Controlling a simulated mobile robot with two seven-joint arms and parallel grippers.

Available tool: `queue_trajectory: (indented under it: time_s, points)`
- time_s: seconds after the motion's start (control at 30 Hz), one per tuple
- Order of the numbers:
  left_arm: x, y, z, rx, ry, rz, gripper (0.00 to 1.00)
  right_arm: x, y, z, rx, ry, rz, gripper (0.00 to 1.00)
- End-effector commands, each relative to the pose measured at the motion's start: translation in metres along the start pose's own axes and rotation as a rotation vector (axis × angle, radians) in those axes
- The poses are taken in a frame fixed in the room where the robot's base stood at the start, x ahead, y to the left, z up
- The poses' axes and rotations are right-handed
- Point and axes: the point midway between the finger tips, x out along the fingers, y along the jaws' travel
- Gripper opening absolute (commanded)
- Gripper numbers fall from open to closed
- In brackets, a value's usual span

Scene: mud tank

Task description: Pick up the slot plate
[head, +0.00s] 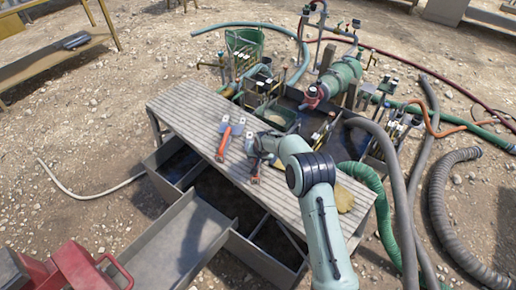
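A slatted grey bench top (185,108) crosses the middle of the head view. My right arm comes in from the lower right, and its gripper (256,160) is low over the middle of the bench. The fingers are small and partly hidden by the wrist, so I cannot tell whether they are open or shut, or whether they touch anything. I cannot make out the slot plate for certain; small parts near the gripper are too small to tell. An orange-handled tool (223,143) lies on the bench just left of the gripper. My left gripper is not in view.
A tan cloth-like piece (343,198) lies on the bench right of my arm. Open metal troughs (190,235) stand in front of the bench. A green pump (342,75), valves and hoses crowd behind it. A red machine (75,268) is at lower left. The bench's left end is clear.

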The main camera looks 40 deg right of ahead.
Motion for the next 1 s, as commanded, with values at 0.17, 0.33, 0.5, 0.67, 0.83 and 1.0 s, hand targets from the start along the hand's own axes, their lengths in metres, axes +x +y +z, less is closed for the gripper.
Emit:
queue_trajectory:
  time_s: [0.17,0.33,0.5,0.67,0.83,1.0]
  points:
    - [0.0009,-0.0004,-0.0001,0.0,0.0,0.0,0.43,0.0006,0.0004,0.0004,0.0,0.0,0.0,0.52]
    - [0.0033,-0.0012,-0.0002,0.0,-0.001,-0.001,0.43,0.0026,0.0009,0.0013,0.0,0.0,0.001,0.52]
    - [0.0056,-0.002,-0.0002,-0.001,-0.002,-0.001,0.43,0.0043,0.0013,0.002,0.0,0.0,0.001,0.52]
    - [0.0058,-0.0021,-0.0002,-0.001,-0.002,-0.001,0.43,0.0043,0.0013,0.0019,0.0,0.0,0.001,0.52]
    - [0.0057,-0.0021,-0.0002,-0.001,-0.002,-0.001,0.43,0.0042,0.0012,0.0019,0.0,0.0,0.001,0.42]
    - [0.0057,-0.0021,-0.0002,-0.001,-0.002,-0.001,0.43,0.0041,0.0008,0.0019,0.0,0.0,0.0,0.0]
